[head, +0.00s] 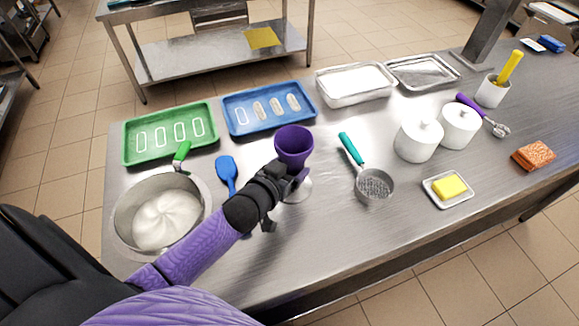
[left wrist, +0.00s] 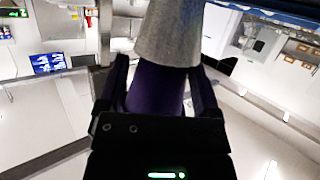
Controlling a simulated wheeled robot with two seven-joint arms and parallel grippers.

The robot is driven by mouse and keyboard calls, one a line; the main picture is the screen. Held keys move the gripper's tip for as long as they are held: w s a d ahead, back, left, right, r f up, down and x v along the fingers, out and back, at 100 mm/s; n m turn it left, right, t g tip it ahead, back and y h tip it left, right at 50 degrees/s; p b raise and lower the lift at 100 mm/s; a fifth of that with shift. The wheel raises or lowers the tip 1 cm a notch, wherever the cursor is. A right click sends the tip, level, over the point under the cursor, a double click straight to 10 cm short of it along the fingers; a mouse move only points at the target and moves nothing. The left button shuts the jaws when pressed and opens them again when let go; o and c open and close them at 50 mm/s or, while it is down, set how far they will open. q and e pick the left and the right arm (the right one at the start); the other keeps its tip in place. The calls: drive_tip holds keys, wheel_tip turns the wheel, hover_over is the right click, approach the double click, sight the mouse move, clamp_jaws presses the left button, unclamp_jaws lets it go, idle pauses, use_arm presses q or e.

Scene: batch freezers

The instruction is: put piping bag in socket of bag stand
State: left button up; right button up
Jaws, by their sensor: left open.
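The purple piping bag (head: 293,142) stands upright with its wide open end up, beyond the middle of the counter's left half. The bag stand's pale round base (head: 297,190) shows below it. In the left wrist view, which is upside down, the bag (left wrist: 155,90) meets a grey tapered piece (left wrist: 170,35), which looks like the stand's socket; the bag appears to go into its rim. How deep it sits is hidden. My left gripper (head: 297,179) is open, its fingers on either side of the bag. My right gripper is not in view.
A bowl of white cream (head: 125,225) and a blue spatula (head: 227,172) lie left of the stand. Green (head: 127,150) and blue (head: 312,104) trays are behind. A teal-handled strainer (head: 374,184), white canisters (head: 418,140) and a butter dish (head: 432,196) stand right. The front counter edge is clear.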

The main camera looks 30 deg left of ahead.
use_arm(q)
drive_tip(key=shift+s+a+f, duration=0.15)
drive_tip(key=shift+s+f, duration=0.05)
drive_tip(key=shift+f, duration=0.2)
drive_tip(key=shift+r, duration=0.2)
drive_tip(key=r+p+v, duration=0.1)
drive_tip(key=p+v, duration=0.2)
drive_tip(key=v, duration=0.9)
drive_tip(key=shift+w, duration=0.2)
drive_tip(key=shift+a, duration=0.1)
